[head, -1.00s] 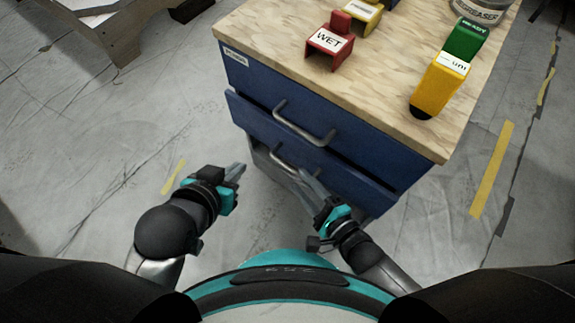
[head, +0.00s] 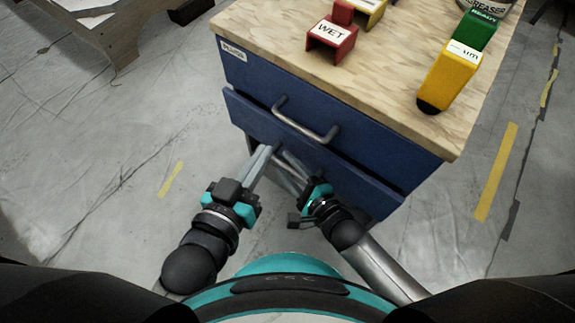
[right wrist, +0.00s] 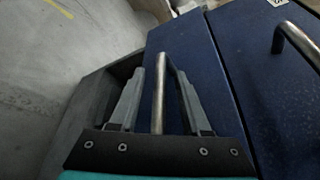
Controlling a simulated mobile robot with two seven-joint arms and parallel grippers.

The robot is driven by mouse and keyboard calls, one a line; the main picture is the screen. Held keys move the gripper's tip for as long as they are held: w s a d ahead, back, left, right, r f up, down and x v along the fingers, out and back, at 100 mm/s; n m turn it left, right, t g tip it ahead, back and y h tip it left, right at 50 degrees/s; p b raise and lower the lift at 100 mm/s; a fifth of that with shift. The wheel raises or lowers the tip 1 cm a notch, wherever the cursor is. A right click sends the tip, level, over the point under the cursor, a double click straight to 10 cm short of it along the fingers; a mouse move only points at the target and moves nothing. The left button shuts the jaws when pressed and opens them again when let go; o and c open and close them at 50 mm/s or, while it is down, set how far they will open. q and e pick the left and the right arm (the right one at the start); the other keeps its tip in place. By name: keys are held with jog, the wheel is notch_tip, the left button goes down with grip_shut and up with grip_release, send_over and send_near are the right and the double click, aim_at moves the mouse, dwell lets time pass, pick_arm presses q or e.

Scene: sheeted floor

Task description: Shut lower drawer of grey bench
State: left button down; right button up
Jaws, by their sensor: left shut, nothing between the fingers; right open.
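The grey bench has a wooden top (head: 390,75) and two blue drawer fronts. The lower drawer (head: 352,180) juts out slightly past the upper drawer (head: 250,72). Its bar handle (right wrist: 158,95) lies between the open fingers of my right gripper (right wrist: 163,90); whether they touch it I cannot tell. In the head view my right gripper (head: 288,163) partly hides that handle. My left gripper (head: 266,152) is shut and empty, its tips in front of the lower drawer's left part, close to the right fingers. Contact there is unclear.
The upper drawer's handle (head: 305,120) sticks out above my grippers. The floor left of the bench is clear, with yellow tape (head: 171,179).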

jog(key=shift+w+a, duration=0.15)
grip_shut()
dwell(0.4)
dwell(1.1)
